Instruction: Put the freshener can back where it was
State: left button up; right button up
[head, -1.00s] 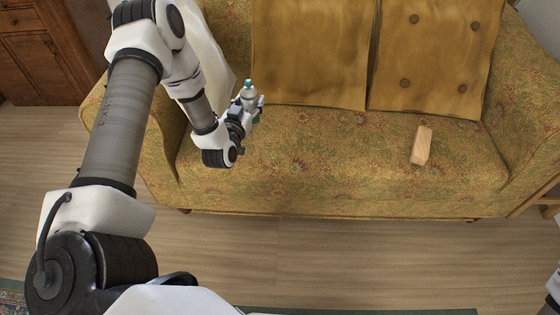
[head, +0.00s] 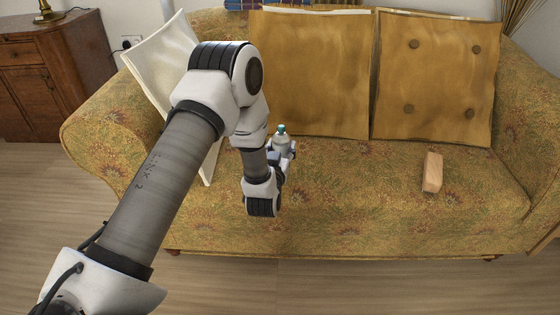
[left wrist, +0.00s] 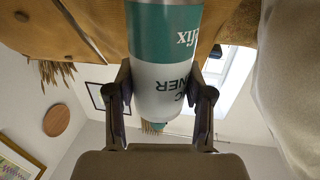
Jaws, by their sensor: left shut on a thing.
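The freshener can (head: 281,144), white with a teal cap, is held upright in my left gripper (head: 283,152). It is in front of the left ochre cushion, over the sofa seat. In the left wrist view the can (left wrist: 165,60) shows a teal band and upside-down lettering. The fingers of my left gripper (left wrist: 160,98) are shut on it, one on each side. I cannot tell whether the can's bottom touches the seat. My right gripper is not in view.
The patterned sofa (head: 350,205) fills the middle. A tan block (head: 432,172) lies on the seat at right. Ochre cushions (head: 310,75) (head: 436,80) and a white cushion (head: 160,58) lean at the back. A wooden cabinet (head: 50,75) stands at far left. The middle of the seat is clear.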

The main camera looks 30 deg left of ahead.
pick_arm(q)
notch_tip(320, 180, down, 3)
jog(key=shift+s+a+r+b, duration=0.1)
jog(key=shift+b, duration=0.3)
jog(key=shift+f, duration=0.35)
jog(key=shift+r, duration=0.2)
jog(key=shift+f, duration=0.1)
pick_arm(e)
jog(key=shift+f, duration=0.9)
pick_arm(q)
jog(key=o, duration=1.4)
jog(key=shift+f, duration=0.1)
jog(key=shift+o, duration=0.2)
